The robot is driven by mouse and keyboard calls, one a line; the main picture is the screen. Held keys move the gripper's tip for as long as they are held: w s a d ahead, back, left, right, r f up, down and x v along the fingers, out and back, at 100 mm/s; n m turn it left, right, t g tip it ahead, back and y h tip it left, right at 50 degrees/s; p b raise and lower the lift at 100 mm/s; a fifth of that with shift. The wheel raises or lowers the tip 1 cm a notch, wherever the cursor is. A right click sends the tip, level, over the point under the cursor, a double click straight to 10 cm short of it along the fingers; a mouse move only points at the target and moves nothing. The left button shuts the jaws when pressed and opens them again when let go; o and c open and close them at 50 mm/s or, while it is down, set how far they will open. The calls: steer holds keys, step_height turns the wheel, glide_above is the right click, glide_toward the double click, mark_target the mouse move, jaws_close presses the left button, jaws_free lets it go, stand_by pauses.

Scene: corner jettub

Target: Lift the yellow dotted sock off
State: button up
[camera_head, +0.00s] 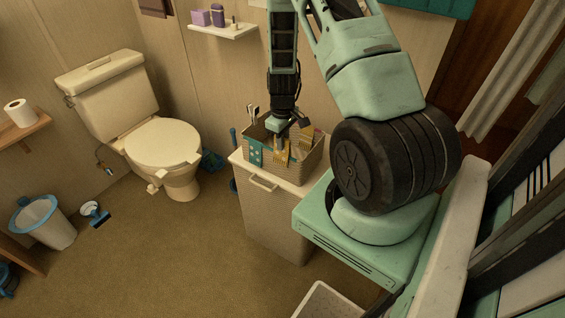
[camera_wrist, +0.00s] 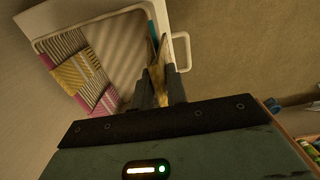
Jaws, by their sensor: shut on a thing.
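The yellow dotted sock (camera_head: 281,158) hangs over the near rim of a woven basket (camera_head: 312,158). A narrow yellow strip of the sock (camera_wrist: 154,58) shows at my fingers in the wrist view. My gripper (camera_head: 281,124) points down at this rim, shut on the sock's upper part; in the wrist view my fingers (camera_wrist: 160,86) stand close together there. The fingers hide much of the held cloth. The sock still lies against the basket's outside.
A teal dotted sock (camera_head: 255,152) hangs just left on the same rim. A toilet (camera_head: 160,145) stands left; floor between is clear.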

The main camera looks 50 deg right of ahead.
steer(key=shift+r+p, duration=2.35)
steer(key=shift+r, duration=1.1)
